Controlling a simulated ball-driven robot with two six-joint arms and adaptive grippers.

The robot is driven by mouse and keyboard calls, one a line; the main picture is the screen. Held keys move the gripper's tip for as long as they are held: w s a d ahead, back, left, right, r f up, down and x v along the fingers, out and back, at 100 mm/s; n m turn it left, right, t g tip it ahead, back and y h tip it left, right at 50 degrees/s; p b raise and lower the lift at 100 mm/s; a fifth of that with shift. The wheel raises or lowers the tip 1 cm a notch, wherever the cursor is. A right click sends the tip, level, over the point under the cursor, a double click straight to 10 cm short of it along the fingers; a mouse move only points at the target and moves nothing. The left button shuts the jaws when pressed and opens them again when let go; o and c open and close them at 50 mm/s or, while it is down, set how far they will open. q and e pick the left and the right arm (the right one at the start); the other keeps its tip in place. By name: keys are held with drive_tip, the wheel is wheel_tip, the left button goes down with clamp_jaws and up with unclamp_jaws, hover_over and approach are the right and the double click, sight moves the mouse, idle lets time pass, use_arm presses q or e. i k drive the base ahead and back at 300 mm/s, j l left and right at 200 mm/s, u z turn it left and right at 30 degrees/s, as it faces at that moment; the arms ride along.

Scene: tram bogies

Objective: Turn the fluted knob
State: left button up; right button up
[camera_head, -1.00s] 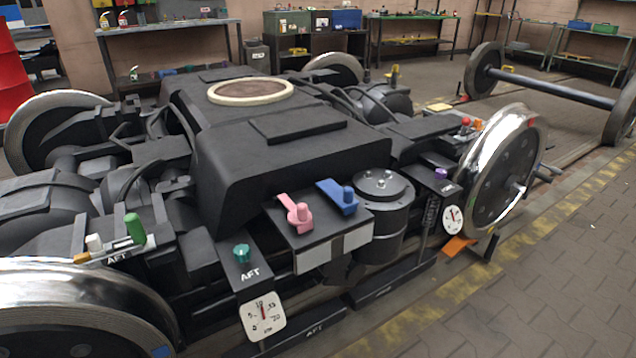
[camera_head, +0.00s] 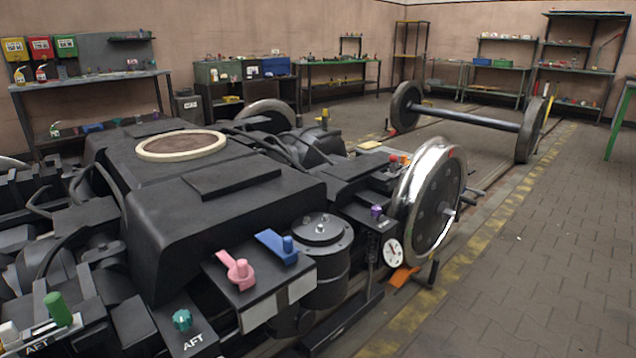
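A teal knob (camera_head: 182,319) with a fluted-looking edge sits on a dark panel marked AFT at the lower left of the bogie. A small purple knob (camera_head: 376,211) sits on another panel of the bogie, near the shiny wheel; it is too small to tell whether it is fluted. A pink lever-like handle (camera_head: 237,270) and a blue one (camera_head: 281,246) are on the box between them. A green upright cylindrical handle (camera_head: 57,308) stands at the far lower left. Neither of my grippers is in view.
The dark bogie (camera_head: 220,215) fills the left and middle. A shiny wheel (camera_head: 430,205) stands at its right end, with a white gauge (camera_head: 393,253) beside it. A loose wheelset (camera_head: 465,117) stands behind. The paved floor (camera_head: 540,260) at the right is clear.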

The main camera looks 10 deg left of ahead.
sight(182, 319)
drive_tip(key=u, duration=0.95)
